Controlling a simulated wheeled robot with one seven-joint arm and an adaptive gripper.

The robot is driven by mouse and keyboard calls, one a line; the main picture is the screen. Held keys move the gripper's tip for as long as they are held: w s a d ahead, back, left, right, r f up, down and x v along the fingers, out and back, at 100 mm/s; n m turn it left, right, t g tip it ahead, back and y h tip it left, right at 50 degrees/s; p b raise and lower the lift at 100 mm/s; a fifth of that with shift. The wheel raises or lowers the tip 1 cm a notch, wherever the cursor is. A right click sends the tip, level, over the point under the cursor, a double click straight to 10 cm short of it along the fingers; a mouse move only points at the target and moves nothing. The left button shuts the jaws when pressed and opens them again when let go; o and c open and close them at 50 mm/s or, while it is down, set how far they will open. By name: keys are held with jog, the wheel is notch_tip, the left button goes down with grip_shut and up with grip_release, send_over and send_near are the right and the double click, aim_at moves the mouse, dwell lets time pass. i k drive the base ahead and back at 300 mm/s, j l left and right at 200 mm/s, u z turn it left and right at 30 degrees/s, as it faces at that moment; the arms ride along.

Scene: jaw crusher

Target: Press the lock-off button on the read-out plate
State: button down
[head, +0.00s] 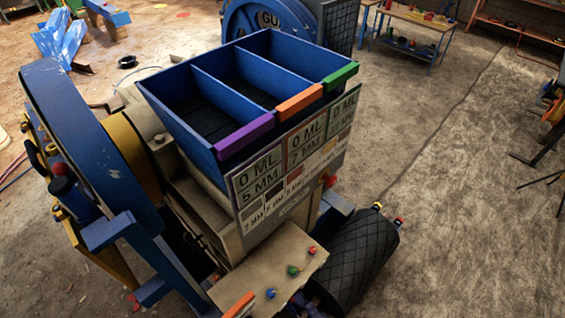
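The read-out plate (288,172) is a slanted panel on the front of the blue hopper, in the middle of the head view. It carries white panels reading "0 ML" with "5 MM" and "7 MM", a third one hard to read, and a row of small coloured patches and labels below. A small red knob or button (330,181) sticks out by the plate's lower right edge. I cannot tell whether it is the lock-off button. My gripper is not in view.
The blue hopper (178,83) has three bins with purple, orange and green front strips. A beige shelf (262,272) with red, green and blue knobs juts out below the plate. A black treaded roller (357,262) stands beside it.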

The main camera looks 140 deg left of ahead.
aim_at(331, 181)
jog(key=u, duration=4.15)
jog(key=i+z, duration=0.3)
jog(key=i, duration=0.15)
jog(key=i+z, duration=0.3)
jog(key=i, duration=0.1)
